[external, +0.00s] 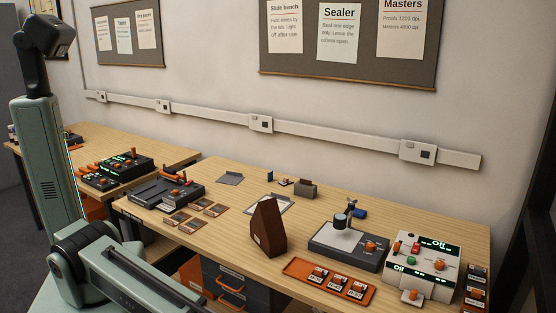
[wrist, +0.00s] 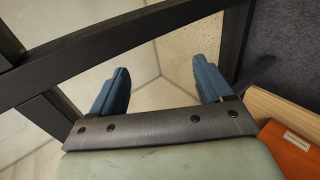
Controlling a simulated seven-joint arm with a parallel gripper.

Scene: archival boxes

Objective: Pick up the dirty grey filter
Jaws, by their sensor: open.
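My gripper (wrist: 161,66) shows in the wrist view with its two blue fingers wide apart and nothing between them. It points toward pale wall and floor surfaces, with dark bars across the view, away from the bench items. I cannot clearly make out the gripper in the external view. A small flat grey piece (external: 230,178) lies at the back of the bench in the external view; it may be the grey filter, but it is too small to tell. A pale panel in a dark frame (external: 272,204) lies nearby, partly hidden behind a brown wedge-shaped box (external: 267,229).
On the wooden bench (external: 210,238) stand a grey device with a post (external: 348,245), an orange tray (external: 330,283) with small cards, and a white control box (external: 422,266). Black consoles (external: 165,190) and several slides are at left. An orange item (wrist: 288,148) shows in the wrist view.

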